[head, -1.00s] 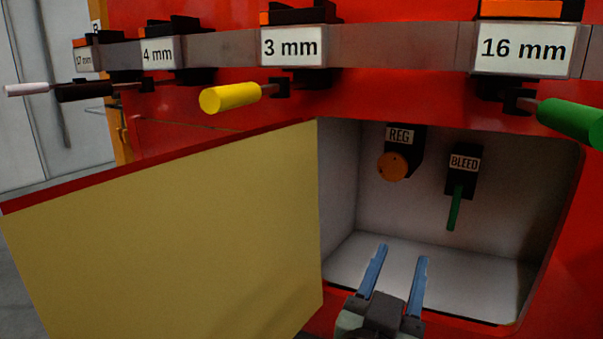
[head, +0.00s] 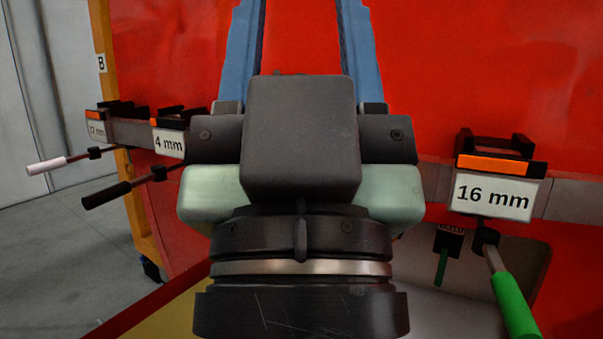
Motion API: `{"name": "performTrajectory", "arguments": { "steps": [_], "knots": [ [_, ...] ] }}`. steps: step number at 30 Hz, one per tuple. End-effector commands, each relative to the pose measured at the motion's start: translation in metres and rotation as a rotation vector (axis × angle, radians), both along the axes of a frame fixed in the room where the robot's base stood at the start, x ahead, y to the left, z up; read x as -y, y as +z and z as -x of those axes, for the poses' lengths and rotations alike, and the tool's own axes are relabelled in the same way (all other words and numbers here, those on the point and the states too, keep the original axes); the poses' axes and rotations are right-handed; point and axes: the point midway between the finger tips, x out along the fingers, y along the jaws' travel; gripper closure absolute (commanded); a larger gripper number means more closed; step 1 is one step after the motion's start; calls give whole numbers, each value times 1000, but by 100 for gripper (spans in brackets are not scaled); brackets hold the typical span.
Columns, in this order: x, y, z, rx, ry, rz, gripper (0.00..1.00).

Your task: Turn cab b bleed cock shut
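The bleed cock (head: 441,265) is a green lever under a dark block, low on the right in the head view, inside the open recess of the red nosecone. Its lever hangs straight down, and its label is partly cut off by shade and the rail above. My gripper (head: 302,25) is large and close to the camera, in front of the red panel, up and left of the cock. Its two blue fingers stand wide apart with nothing seen between them; their tips run out of the top of the frame.
A rail of tools crosses the front: the 16 mm holder (head: 493,194) with a green handle (head: 515,305) hanging before the recess, and the 4 mm holder (head: 168,140) at left. The open yellow door (head: 165,312) is at lower left. Grey floor lies at far left.

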Motion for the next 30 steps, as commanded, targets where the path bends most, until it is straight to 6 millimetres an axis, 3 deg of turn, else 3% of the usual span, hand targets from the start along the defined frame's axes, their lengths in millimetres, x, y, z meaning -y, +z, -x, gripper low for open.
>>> {"name": "performTrajectory", "arguments": {
  "steps": [1, 18, 24, 30],
  "knots": [
    [0, 33, 0, -1, 0, 0, 50],
    [0, 198, -1, -2, 1, -1, 50],
    [0, 226, -1, -2, 1, 0, 50],
    [0, 228, -1, -2, 1, 0, 50]
  ]
}}
